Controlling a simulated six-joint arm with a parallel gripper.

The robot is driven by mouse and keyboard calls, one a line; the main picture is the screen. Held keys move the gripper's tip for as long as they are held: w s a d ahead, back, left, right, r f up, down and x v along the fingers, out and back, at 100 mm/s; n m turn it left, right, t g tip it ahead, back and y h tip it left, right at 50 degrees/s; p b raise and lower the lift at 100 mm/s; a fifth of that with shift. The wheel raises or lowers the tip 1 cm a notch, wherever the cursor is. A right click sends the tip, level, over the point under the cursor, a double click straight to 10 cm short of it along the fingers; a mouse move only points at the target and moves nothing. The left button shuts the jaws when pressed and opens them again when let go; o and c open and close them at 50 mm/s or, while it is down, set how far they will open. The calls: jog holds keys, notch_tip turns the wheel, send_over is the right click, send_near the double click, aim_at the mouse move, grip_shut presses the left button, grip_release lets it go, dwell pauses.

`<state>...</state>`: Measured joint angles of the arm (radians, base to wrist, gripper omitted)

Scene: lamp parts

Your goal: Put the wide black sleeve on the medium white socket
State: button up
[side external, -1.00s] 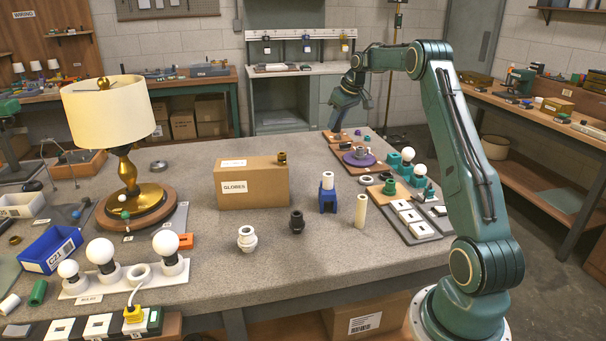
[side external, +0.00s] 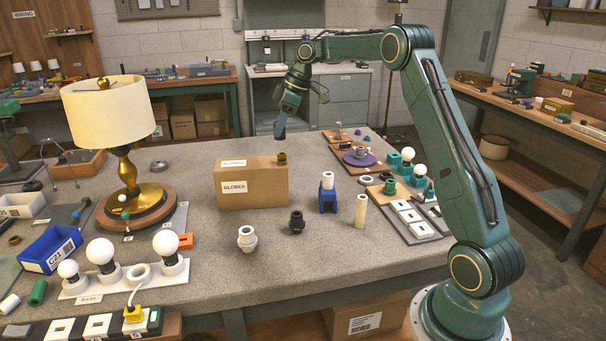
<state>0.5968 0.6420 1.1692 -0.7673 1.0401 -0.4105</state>
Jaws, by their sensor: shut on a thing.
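My gripper (side external: 281,128) hangs from the arm above the far part of the table, behind and above the cardboard box. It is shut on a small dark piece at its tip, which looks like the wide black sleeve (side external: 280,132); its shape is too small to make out. A white socket-like part (side external: 247,239) stands upright at the front of the table. A white cylinder (side external: 328,180) stands upright in a blue holder (side external: 328,202). I cannot tell for certain which is the medium white socket. My gripper is well apart from both.
The cardboard box (side external: 252,190) carries a small brass-dark part on top. A black fitting (side external: 297,221) and a cream tube (side external: 361,211) stand nearby. The lamp (side external: 127,175) is at left, bulbs (side external: 103,255) at front left. Trays of parts line the right edge.

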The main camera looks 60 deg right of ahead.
jog(key=s+a+r+n+g+y, duration=0.1)
jog(key=a+n, duration=0.3)
jog(key=a, duration=0.5)
jog(key=s+a+r+n+g+y, duration=0.1)
jog(key=a+n, duration=0.3)
jog(key=a, duration=0.6)
jog(key=shift+s+a+r, duration=0.25)
jog(key=shift+a+r, duration=0.05)
jog(key=shift+r, duration=0.35)
jog(key=shift+f, duration=0.1)
send_over(241, 233)
jog(key=d, duration=0.2)
notch_tip(241, 233, down, 16)
jog(key=shift+s+r, duration=0.2)
jog(key=shift+r, duration=0.05)
jog(key=shift+a+f, duration=0.1)
jog(key=shift+f, duration=2.05)
jog(key=shift+f, duration=0.35)
